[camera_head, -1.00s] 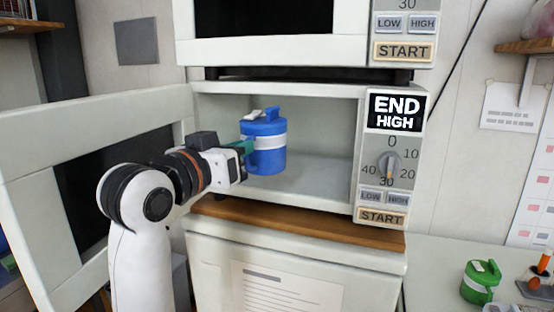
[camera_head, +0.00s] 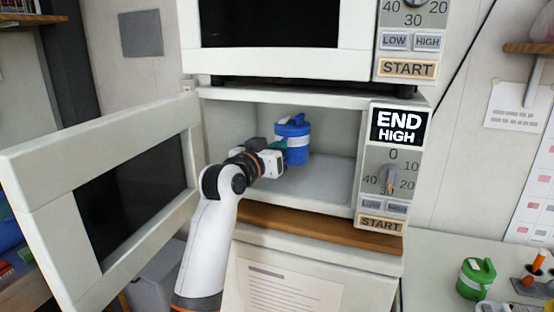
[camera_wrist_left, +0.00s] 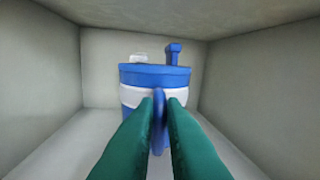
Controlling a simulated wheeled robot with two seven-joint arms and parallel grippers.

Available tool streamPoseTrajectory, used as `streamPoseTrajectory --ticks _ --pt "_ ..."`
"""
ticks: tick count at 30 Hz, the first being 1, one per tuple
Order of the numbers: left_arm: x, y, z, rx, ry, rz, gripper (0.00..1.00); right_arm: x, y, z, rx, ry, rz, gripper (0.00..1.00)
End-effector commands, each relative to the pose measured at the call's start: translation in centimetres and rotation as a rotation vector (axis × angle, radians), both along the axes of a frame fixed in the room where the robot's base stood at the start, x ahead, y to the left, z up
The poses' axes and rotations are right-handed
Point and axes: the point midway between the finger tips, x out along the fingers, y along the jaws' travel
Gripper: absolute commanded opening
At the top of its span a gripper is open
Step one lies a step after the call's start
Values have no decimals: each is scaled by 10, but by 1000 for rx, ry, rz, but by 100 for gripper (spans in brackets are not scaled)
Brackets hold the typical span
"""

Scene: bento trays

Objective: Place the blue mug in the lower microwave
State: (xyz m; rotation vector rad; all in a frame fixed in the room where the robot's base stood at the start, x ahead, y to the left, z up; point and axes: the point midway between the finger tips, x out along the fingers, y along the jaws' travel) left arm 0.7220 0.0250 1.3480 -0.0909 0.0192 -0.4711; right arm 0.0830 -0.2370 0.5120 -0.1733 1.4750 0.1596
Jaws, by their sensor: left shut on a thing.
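The blue mug (camera_head: 294,140), with a white band and a lid, is upright inside the lower microwave (camera_head: 222,97), whose door (camera_head: 30,192) is open to the left. My left gripper (camera_head: 282,149) reaches in through the opening and is shut on the mug. In the left wrist view the green fingers (camera_wrist_left: 160,108) close around the mug's handle, and the mug (camera_wrist_left: 140,76) fills the middle with cavity walls around it. Whether its base touches the cavity floor is hard to tell. My right gripper is not in view.
An upper microwave (camera_head: 280,60) stands just above the lower one. The lower microwave's panel (camera_head: 392,165) reads END HIGH. A green mug (camera_head: 475,278) stands on the counter at the right. The cavity floor (camera_head: 325,185) right of the mug is clear.

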Motion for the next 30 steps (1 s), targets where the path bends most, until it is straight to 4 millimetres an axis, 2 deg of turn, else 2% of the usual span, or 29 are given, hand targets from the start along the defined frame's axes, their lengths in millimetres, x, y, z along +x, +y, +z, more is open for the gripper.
streamPoseTrajectory --ticks 7,10,21,22,25,30 --pt "-1 0 -29 -3 -1 0 0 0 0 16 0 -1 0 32" --pt "2 -1 -34 -2 -1 -1 0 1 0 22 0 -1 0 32" --pt "3 -1 -39 -2 -5 -1 0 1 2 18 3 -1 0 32" --pt "3 -1 -42 0 2 -1 15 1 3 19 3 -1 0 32" --pt "3 -1 -41 0 3 -1 31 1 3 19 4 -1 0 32" --pt "3 -1 -41 0 3 -1 32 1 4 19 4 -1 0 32"
